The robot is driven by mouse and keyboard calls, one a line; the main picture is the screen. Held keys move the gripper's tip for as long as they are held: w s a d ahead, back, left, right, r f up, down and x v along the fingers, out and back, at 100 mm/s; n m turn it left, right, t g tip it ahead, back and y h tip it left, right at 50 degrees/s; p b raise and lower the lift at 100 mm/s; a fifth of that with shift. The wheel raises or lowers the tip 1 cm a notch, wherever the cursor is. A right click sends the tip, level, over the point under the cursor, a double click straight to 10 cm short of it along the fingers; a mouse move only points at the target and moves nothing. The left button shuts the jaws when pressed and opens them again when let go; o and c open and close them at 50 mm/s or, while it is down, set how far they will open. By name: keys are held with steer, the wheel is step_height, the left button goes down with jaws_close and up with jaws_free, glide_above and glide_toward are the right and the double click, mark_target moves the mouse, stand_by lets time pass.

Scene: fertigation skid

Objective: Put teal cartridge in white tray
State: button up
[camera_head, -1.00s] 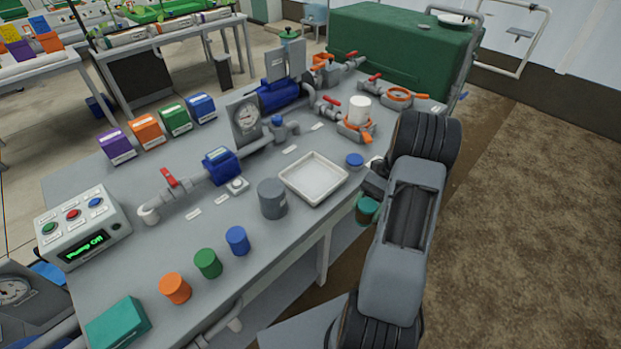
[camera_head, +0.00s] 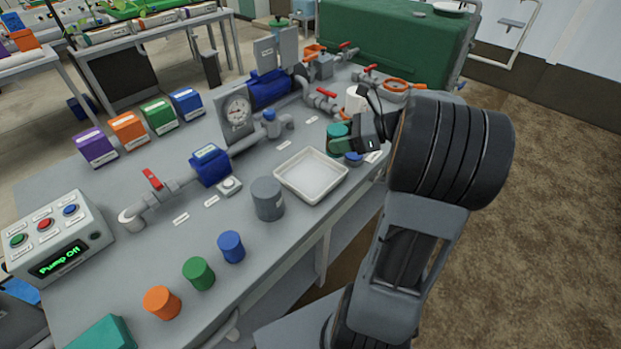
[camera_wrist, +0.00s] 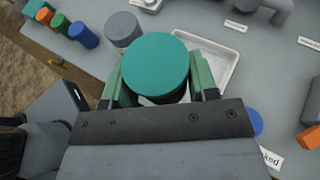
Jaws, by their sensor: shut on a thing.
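The teal cartridge (camera_head: 339,138) is a short cylinder held in my gripper (camera_head: 352,137). It is up in the air, just beyond the tray's right corner in the head view. In the wrist view the teal cartridge (camera_wrist: 155,66) sits between the two fingers of my gripper (camera_wrist: 160,85), which is shut on it. The white tray (camera_head: 280,181) is a shallow square dish on the grey bench, and it looks empty. In the wrist view the white tray (camera_wrist: 231,66) lies beyond the cartridge and is partly hidden by it.
A grey cylinder (camera_head: 267,198) stands close to the tray's left. A blue disc (camera_head: 354,159) lies right of the tray, below my gripper. Blue (camera_head: 231,247), green (camera_head: 198,273) and orange (camera_head: 162,302) cylinders stand near the front edge. Pipes and valves run behind the tray.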

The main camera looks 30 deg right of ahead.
steer(key=s+a+f+n+g+y, duration=0.1)
steer(key=s+a+f+n+g, duration=0.1)
steer(key=s+a, duration=0.35)
steer(key=w+f, duration=0.2)
steer(key=w, duration=0.2)
steer(key=w+d+f+b, duration=0.1)
steer(key=w+f, duration=0.2)
steer(key=w, duration=0.1)
steer(key=w+d+f, duration=0.1)
steer(key=w+f, duration=0.2)
steer(key=w, duration=0.1)
steer(key=shift+f+b, duration=0.2)
steer(key=shift+b, duration=0.1)
steer(key=shift+w+d+f, duration=0.15)
steer(key=shift+w+f, duration=0.3)
steer(key=shift+w, duration=0.05)
steer(key=shift+w+f, duration=0.25)
steer(key=shift+f, duration=0.3)
steer(key=shift+f+b, duration=0.3)
steer(key=shift+f, duration=1)
